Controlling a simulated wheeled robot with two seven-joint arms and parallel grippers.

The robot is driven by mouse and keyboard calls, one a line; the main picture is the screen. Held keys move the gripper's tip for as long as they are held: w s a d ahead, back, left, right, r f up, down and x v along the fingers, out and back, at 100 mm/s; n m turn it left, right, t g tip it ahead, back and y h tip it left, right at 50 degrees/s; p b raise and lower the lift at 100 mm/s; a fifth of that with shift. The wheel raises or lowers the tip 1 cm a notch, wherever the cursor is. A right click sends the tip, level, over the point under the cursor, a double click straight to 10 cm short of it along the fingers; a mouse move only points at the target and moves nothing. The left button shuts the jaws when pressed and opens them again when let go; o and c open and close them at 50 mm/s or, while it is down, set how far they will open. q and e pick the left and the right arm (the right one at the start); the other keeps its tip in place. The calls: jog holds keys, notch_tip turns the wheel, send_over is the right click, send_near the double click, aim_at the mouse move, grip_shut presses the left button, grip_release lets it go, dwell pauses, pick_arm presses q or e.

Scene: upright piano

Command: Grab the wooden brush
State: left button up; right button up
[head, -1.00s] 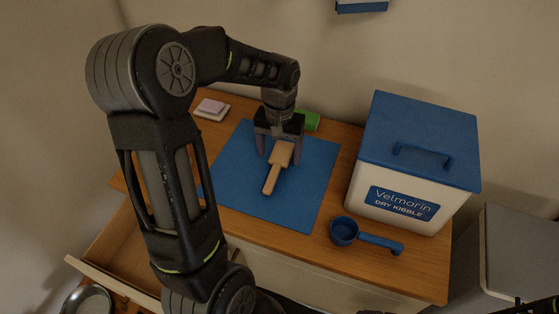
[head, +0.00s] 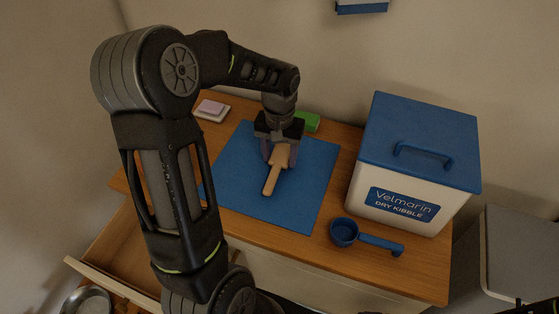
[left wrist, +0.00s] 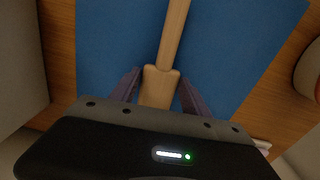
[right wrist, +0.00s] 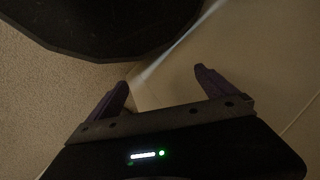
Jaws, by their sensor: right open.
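The wooden brush (head: 271,180) lies on the blue mat (head: 313,180), its handle pointing toward the front. My left gripper (head: 281,160) is over the brush's wide head from above, one finger on each side. In the left wrist view, the brush head (left wrist: 159,87) sits between the fingers of the left gripper (left wrist: 159,76), with narrow blue gaps on both sides, so the jaws are still open. The brush's underside is hidden. My right gripper (right wrist: 161,76) is open and empty in the right wrist view, away from the brush.
A kibble bin (head: 410,170) with a blue lid stands at the right of the wooden top. A blue scoop (head: 345,232) lies in front of it. A green block (head: 311,122) and a pink-and-white stack (head: 211,107) are at the back. An open drawer (head: 110,245) juts out front left.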

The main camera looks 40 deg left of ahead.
aim_at(280, 159)
pick_arm(q)
jog(key=c, duration=1)
jog(key=shift+r, duration=0.15)
notch_tip(280, 159, up, 10)
jog(key=shift+f+p, duration=0.1)
jog(key=shift+p, duration=0.55)
